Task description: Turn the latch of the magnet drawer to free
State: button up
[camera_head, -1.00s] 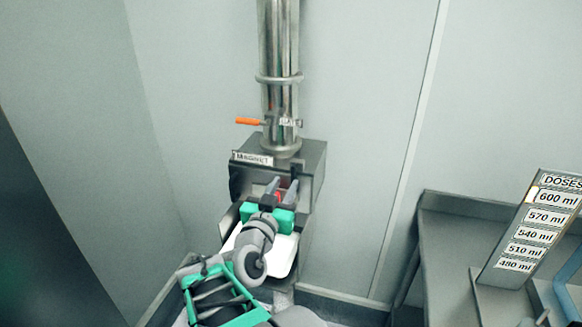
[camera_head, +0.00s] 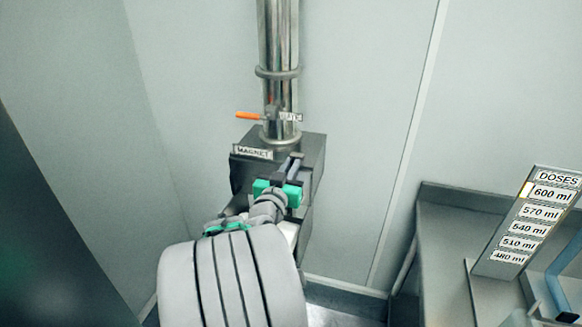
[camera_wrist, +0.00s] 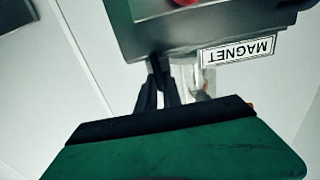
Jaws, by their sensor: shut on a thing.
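The magnet drawer's dark grey housing (camera_head: 312,160) stands under a steel pipe and bears a MAGNET label, which shows upside down in the wrist view (camera_wrist: 238,50). My gripper (camera_head: 291,166) is at the upper right of the housing front, its fingers close together. The fingers (camera_wrist: 157,80) also show in the wrist view, beside the label and against the dark housing edge. They are shut on the latch, which is mostly hidden between them; its angle cannot be told. A red part (camera_wrist: 186,2) of the drawer front shows at the wrist view's top edge.
The steel pipe (camera_head: 279,50) rises above the housing, with an orange-handled lever (camera_head: 247,115) at its left. A white surface (camera_head: 290,230) shows below the gripper, mostly behind my arm. A grey table (camera_head: 440,230) with a DOSES board (camera_head: 530,222) stands at right.

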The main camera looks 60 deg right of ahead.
jog(key=shift+n, duration=0.4)
grip_shut()
jog(key=shift+w+a+f+n+p, duration=0.1)
jog(key=shift+w+f+n, duration=0.15)
jog(key=shift+n, duration=2.6)
jog(key=shift+w+d+f+n+p, duration=0.1)
jog(key=shift+w+f+n, duration=0.1)
jog(key=shift+n, duration=2.6)
jog(key=shift+w+a+f+n+p, duration=0.1)
jog(key=shift+w+f+n, duration=0.15)
jog(key=shift+n, duration=2.6)
jog(key=o, duration=0.6)
grip_release()
jog(key=shift+o, duration=0.2)
